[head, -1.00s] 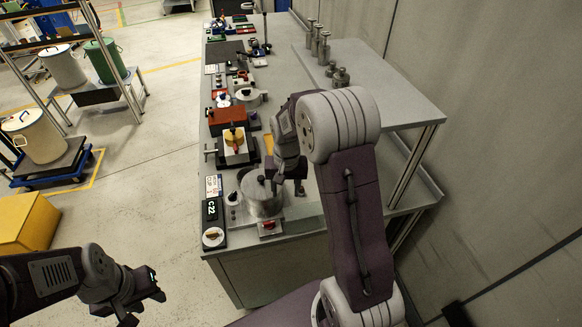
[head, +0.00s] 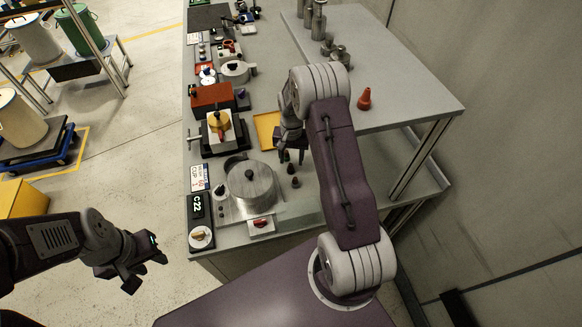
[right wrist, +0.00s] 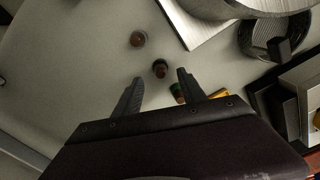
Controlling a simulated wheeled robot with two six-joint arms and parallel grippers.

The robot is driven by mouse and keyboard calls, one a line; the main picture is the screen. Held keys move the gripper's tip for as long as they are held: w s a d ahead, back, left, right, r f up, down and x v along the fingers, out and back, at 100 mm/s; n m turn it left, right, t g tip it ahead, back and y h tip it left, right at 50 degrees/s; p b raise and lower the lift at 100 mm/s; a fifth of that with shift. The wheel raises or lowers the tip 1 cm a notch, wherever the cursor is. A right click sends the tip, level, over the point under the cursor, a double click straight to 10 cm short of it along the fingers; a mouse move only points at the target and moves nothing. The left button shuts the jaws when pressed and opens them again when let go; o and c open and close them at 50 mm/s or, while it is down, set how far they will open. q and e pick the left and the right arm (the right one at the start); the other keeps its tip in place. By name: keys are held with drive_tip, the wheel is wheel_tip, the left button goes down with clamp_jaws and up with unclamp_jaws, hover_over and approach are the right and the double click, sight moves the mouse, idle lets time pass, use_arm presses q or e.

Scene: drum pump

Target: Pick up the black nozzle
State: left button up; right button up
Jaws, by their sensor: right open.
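Several small dark nozzles stand in a row on the bench beside the round metal pot. The middle one looks black, the black nozzle (head: 291,169), though its colour is hard to tell in the head view. In the right wrist view the black nozzle (right wrist: 160,69) has a reddish-brown top and lies between and just beyond my right fingertips. My right gripper (head: 287,151) is open and empty above the row. My left gripper (head: 147,274) looks open and empty, off the bench.
The metal pot (head: 251,185) is left of the nozzles. A yellow tray (head: 266,128) lies behind them, partly hidden by my gripper. A red cone (head: 364,99) and metal bottles (head: 319,25) stand on the raised shelf. Bare bench lies right of the nozzles.

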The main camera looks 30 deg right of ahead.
sight(290, 166)
drive_tip(key=f, duration=0.3)
drive_tip(key=f+p, duration=0.1)
drive_tip(key=shift+s+a+f, duration=0.15)
drive_tip(key=shift+s+a, duration=0.2)
drive_tip(key=shift+w+d+f, duration=0.1)
drive_tip(key=shift+f, duration=0.05)
clamp_jaws()
wheel_tip(290, 166, up, 10)
drive_tip(key=shift+r+b, duration=0.1)
drive_tip(key=shift+b, duration=0.55)
